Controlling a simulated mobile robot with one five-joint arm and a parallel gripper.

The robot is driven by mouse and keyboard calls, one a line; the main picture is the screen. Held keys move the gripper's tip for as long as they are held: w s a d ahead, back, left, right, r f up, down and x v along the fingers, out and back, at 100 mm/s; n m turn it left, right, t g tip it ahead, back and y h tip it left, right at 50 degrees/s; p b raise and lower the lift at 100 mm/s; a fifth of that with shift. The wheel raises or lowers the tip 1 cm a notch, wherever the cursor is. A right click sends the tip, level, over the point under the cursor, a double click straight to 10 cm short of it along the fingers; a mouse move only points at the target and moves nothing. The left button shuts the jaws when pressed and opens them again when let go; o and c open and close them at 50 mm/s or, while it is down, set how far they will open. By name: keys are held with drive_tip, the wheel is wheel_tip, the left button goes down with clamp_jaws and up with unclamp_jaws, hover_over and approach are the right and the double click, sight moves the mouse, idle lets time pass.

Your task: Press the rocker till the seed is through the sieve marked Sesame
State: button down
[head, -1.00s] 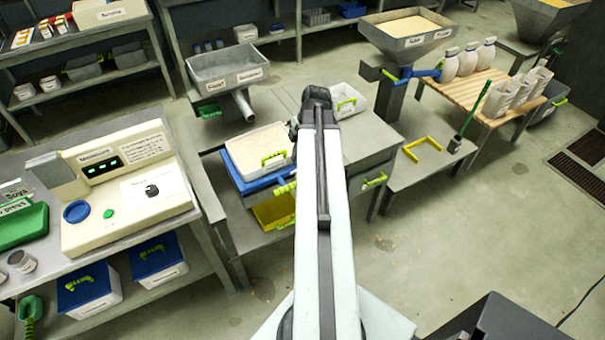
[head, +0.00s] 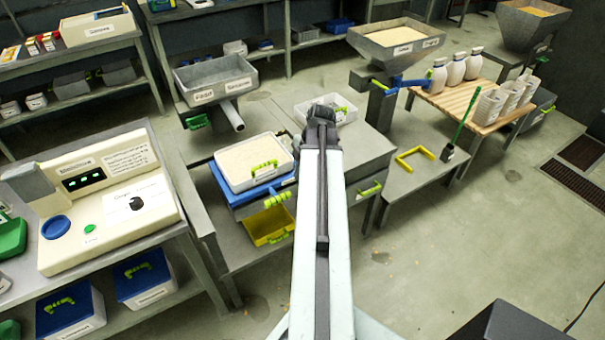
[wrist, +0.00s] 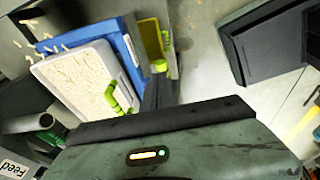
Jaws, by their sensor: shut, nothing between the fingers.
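A pale tray (head: 258,170) full of cream seed, with a yellow-green handle, sits on a blue frame (head: 225,184). A yellow tray (head: 262,240) with a yellow-green handle is below it. A ribbed yellow-green grip (head: 278,198) sticks out at the blue frame's front; I cannot tell if it is the rocker.
A grey hopper (head: 213,74) with a spout stands behind the trays. A cream meter machine (head: 70,235) is on the left table.

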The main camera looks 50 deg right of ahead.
drive_tip(key=b+x, duration=0.6)
drive_tip(key=x, duration=0.2)
drive_tip(key=shift+f, duration=0.1)
drive_tip(key=f+b, duration=0.1)
drive_tip(key=b, duration=0.1)
drive_tip(key=f+b, duration=0.2)
drive_tip(key=s+f+b, duration=0.1)
drive_tip(key=f, duration=0.1)
drive_tip(key=shift+s+a+b, duration=0.1)
drive_tip(key=shift+a+b, duration=0.25)
drive_tip(key=shift+b, duration=0.05)
